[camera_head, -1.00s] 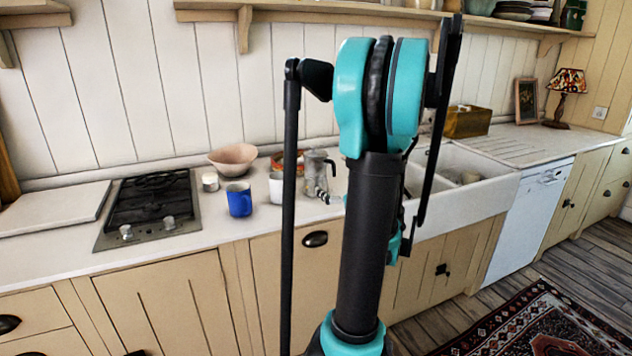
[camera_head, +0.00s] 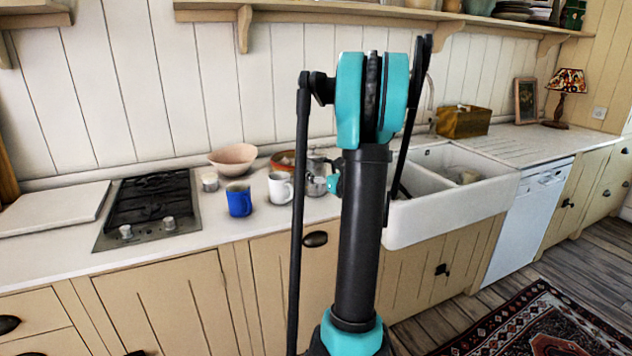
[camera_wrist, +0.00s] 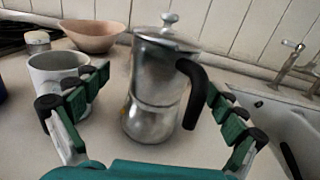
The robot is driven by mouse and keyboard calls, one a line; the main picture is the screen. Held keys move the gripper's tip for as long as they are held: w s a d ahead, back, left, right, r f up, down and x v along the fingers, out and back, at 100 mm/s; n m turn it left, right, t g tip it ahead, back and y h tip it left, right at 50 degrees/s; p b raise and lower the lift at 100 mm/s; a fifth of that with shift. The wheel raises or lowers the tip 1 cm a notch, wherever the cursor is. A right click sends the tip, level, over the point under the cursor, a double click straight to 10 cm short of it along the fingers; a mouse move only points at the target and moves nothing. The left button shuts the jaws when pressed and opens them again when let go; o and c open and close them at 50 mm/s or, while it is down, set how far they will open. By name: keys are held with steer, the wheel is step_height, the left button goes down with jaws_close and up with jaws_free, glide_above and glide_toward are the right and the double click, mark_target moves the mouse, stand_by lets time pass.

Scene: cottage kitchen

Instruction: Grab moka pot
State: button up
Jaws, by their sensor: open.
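The moka pot (camera_wrist: 155,90) is silver metal with a black handle and a knobbed lid. It stands upright on the counter in the middle of the wrist view, its handle toward the right finger. My gripper (camera_wrist: 160,108) is open, with one finger left of the pot and one right of it, near the handle. I cannot tell whether either finger touches it. In the head view the pot (camera_head: 316,168) is partly hidden behind my arm and gripper, beside the sink.
A white mug (camera_wrist: 55,70) stands close by the left finger. A blue mug (camera_head: 239,199), a pink bowl (camera_head: 233,158) and a small jar (camera_head: 210,182) stand further left. An orange-brown dish (camera_head: 284,160) is behind. The white sink (camera_head: 440,222) lies to the right.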

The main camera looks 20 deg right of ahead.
steer(key=w, duration=0.5)
steer(key=shift+a+f, duration=0.15)
steer(key=shift+f, duration=0.15)
steer(key=shift+c, duration=0.5)
steer(key=c, duration=1.9)
steer(key=shift+o, duration=0.2)
steer(key=shift+r, duration=0.2)
